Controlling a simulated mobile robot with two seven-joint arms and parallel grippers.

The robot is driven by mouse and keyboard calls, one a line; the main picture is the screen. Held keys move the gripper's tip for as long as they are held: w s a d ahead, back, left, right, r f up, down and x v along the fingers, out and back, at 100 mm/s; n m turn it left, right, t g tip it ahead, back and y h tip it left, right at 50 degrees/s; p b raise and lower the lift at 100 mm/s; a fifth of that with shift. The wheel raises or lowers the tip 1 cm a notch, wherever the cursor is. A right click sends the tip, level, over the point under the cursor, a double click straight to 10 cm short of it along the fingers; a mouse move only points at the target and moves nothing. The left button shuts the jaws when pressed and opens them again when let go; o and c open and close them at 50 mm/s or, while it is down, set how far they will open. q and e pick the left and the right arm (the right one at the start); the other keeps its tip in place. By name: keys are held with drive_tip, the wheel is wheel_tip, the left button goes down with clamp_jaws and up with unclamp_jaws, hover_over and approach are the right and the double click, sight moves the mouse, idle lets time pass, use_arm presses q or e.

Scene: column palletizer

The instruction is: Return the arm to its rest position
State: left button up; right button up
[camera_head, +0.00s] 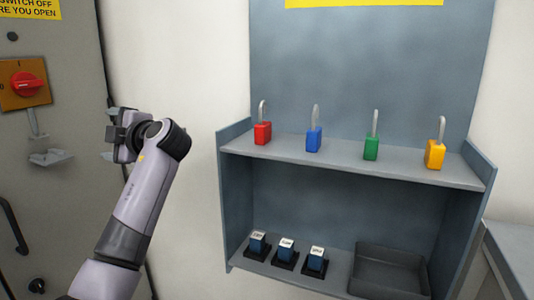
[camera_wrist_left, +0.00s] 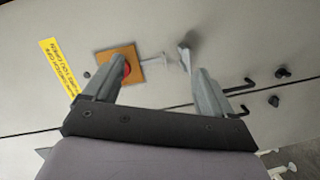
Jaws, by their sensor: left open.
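My left arm comes in from the lower left in the head view. Its gripper (camera_head: 118,133) is held in the air between the grey cabinet and the shelf unit, apart from both. In the wrist view the two fingers of the left gripper (camera_wrist_left: 156,85) stand wide apart with nothing held between them. Beyond them is the cabinet front with a red rotary switch (camera_head: 26,84) on an orange plate; the switch also shows in the wrist view (camera_wrist_left: 127,69), partly behind a finger. My right gripper is in neither view.
The shelf unit (camera_head: 350,176) carries red (camera_head: 262,133), blue (camera_head: 314,139), green (camera_head: 371,148) and yellow (camera_head: 435,155) padlocks on top. Below are three labelled blocks (camera_head: 286,250) and an empty tray (camera_head: 390,270). A metal piece (camera_head: 51,158) hangs below the switch. The cabinet has a black handle (camera_head: 14,226).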

use_arm(q)
drive_tip(key=s+d+f+m+t+h+p, duration=0.1)
drive_tip(key=s+d+f+m+h, duration=0.3)
drive_tip(key=f, duration=0.7)
drive_tip(key=s+a+f+m+h+p, duration=0.1)
drive_tip(key=f+m+h, duration=0.1)
drive_tip(key=f+m, duration=0.65)
drive_tip(key=s+d+f+m+t+h+p, duration=0.1)
drive_tip(key=s+d+f+m+h, duration=0.2)
drive_tip(key=f, duration=0.9)
drive_tip(key=s+d+f+m+h+p, duration=0.2)
drive_tip(key=s+f+m+h, duration=0.2)
drive_tip(key=s+f+m, duration=0.45)
drive_tip(key=s+d+f+m+h+p, duration=0.1)
drive_tip(key=s+d, duration=0.1)
drive_tip(key=s, duration=0.7)
drive_tip(key=s+d+f+m+h+p, duration=0.1)
drive_tip(key=s+d+m+h, duration=0.1)
drive_tip(key=s, duration=0.8)
drive_tip(key=shift+s+m+g, duration=0.25)
drive_tip(key=shift+m+g, duration=0.05)
